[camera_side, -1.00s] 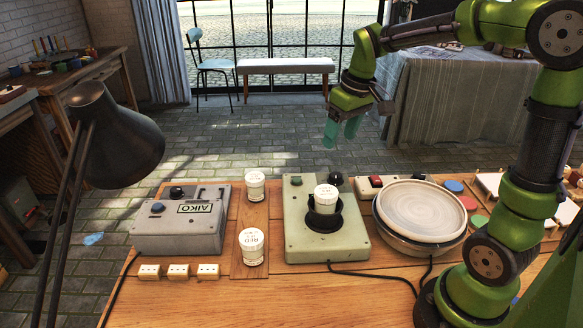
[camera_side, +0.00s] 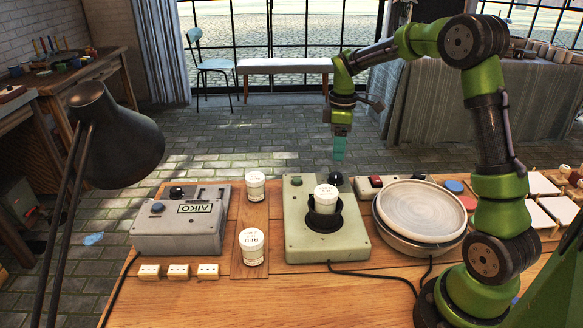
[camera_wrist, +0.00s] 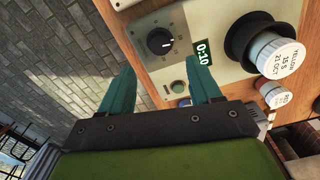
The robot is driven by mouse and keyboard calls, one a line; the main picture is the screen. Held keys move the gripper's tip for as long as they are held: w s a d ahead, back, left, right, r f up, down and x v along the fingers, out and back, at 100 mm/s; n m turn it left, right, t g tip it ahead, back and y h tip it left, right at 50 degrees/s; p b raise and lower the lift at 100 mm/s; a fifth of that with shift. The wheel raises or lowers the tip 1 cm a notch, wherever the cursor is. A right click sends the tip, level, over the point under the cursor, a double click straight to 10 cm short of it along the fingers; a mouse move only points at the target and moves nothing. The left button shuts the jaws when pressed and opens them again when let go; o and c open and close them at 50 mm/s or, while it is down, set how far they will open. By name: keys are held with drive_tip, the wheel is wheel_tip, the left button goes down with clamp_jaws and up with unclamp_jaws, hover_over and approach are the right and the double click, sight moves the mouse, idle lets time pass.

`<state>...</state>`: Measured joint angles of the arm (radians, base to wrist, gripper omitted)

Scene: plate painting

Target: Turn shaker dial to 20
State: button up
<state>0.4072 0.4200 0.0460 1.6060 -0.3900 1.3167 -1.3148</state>
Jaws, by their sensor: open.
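The shaker (camera_side: 298,228) is a pale green box on the table, with a white-lidded jar (camera_side: 326,193) in its black round holder. Its dial (camera_side: 335,180) is a black knob at the box's far right corner; it also shows in the wrist view as a dial (camera_wrist: 160,42) with a white mark. The green display (camera_wrist: 203,52) beside it reads 0:10. My gripper (camera_side: 339,148) points down just above and behind the dial, apart from it. In the wrist view my gripper (camera_wrist: 158,72) is open and empty, its teal fingers spread on either side below the dial.
A green button (camera_wrist: 178,87) sits near the dial. A grey AIKO box (camera_side: 180,232) and two white jars, one of them here (camera_side: 251,246), stand to the left. A red-switch box (camera_side: 376,182) and a turntable (camera_side: 420,210) stand to the right. A lamp (camera_side: 120,130) rises at the left.

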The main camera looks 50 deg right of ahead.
sight(336, 175)
wheel_tip(336, 175, down, 9)
drive_tip(key=shift+r, duration=0.15)
drive_tip(key=c, duration=1)
drive_tip(key=shift+c, duration=0.2)
